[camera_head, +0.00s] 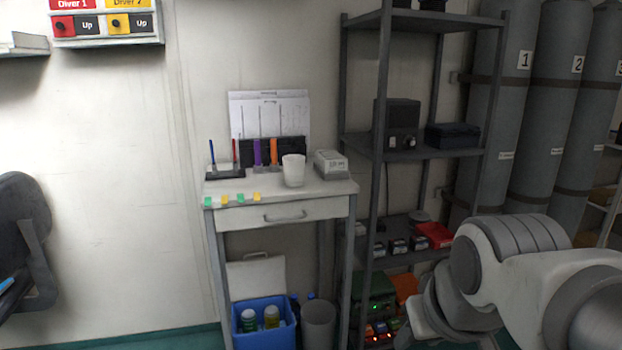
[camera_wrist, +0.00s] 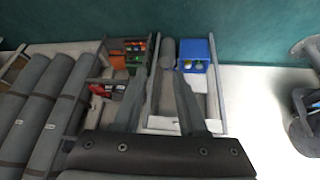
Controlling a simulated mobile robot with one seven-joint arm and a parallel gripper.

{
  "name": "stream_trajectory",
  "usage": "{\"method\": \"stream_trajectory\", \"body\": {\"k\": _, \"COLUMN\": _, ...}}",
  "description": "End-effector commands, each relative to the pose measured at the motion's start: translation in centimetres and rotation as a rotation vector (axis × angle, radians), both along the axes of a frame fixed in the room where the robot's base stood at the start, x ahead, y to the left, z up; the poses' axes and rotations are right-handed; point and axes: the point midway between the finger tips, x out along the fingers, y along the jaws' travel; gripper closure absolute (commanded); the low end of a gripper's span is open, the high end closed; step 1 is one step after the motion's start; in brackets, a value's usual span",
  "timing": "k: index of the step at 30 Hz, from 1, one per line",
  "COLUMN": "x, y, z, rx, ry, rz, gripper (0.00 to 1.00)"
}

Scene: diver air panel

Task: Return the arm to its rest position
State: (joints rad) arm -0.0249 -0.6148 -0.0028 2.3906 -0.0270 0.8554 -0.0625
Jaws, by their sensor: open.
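My gripper (camera_wrist: 160,73) shows in the wrist view, with its two dark fingers apart and nothing between them. It hangs in free air, and the picture behind it is turned over. In the head view, my pale arm is at the lower right, in front of the shelf rack (camera_head: 433,152) and the gas cylinders (camera_head: 545,125). The gripper itself is outside that view. I cannot tell from the frames how far the arm is from the rack.
A small side table (camera_head: 330,187) holds a white cup (camera_head: 293,171), a pen stand and a small box. Below are a blue crate (camera_head: 262,318) with bottles and a grey bin (camera_head: 319,322). A dark chair (camera_head: 24,240) stands at left. Floor between chair and table looks clear.

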Motion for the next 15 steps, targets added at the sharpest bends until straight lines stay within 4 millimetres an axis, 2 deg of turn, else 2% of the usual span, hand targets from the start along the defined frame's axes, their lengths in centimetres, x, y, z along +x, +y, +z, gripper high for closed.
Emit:
{"method": "stream_trajectory", "body": {"k": 1, "x": -1.5, "y": -0.1, "z": -0.5, "rx": 0.017, "ry": 0.002, "rz": -0.026, "gripper": 0.59}}
{"method": "stream_trajectory", "body": {"k": 5, "x": -4.7, "y": -0.2, "z": -2.2, "rx": 0.057, "ry": 0.016, "rz": -0.089, "gripper": 0.59}}
{"method": "stream_trajectory", "body": {"k": 6, "x": -4.6, "y": -0.2, "z": -0.3, "rx": 0.058, "ry": 0.018, "rz": -0.089, "gripper": 0.59}}
{"method": "stream_trajectory", "body": {"k": 15, "x": -4.4, "y": -0.1, "z": 6.7, "rx": 0.055, "ry": 0.020, "rz": -0.084, "gripper": 0.59}}
